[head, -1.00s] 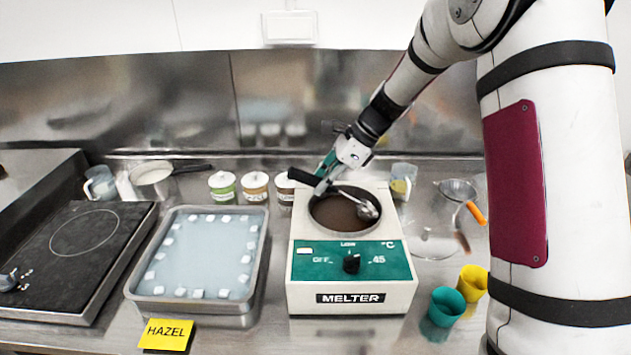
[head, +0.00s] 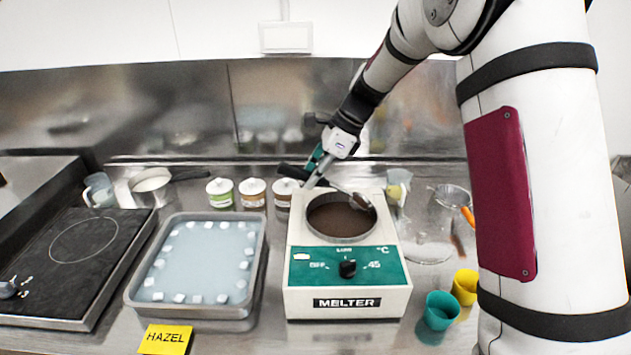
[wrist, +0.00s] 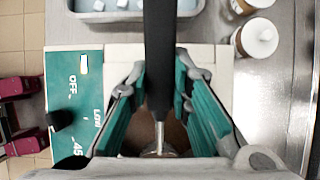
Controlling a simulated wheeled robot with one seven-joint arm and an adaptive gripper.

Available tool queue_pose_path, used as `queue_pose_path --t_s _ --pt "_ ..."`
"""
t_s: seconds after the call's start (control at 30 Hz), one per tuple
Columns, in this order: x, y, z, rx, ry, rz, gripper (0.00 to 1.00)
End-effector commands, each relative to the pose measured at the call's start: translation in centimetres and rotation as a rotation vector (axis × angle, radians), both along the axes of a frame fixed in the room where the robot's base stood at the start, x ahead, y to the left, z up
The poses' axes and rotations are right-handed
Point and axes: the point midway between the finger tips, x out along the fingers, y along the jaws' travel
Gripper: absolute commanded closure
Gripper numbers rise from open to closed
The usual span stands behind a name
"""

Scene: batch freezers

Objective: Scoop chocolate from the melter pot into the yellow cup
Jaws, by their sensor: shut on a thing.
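The melter (head: 348,302) stands at the middle of the counter, its round pot (head: 342,236) holding dark brown chocolate (head: 338,217). My gripper (head: 316,172) is above the back left of the pot, shut on the black handle of a ladle (head: 292,170). The handle (wrist: 159,60) also shows between the green fingers in the wrist view. The ladle's bowl (head: 361,201) is at the pot's right rim, seemingly raised above the chocolate; its contents are hard to tell. The yellow cup (head: 465,284) stands upright at the right, behind a teal cup (head: 439,311), close to my arm.
A steel tray (head: 258,262) of pale blue liquid with white cubes lies left of the melter, with a yellow HAZEL card (head: 165,339) in front. Several lidded jars (head: 253,191) stand behind.

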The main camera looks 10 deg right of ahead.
Motion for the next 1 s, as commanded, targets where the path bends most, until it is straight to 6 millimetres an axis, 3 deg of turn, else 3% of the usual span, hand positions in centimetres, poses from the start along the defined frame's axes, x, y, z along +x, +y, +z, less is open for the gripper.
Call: queue_pose_path --t_s 0.17,0.6,1.0 --pt "0.0 0.3 1.2 -0.001 -0.002 0.001 1.0" --pt "0.5 3.0 0.5 -0.28 0.056 0.005 1.0" --pt "0.6 3.3 0.5 -0.344 0.068 0.0 1.0"
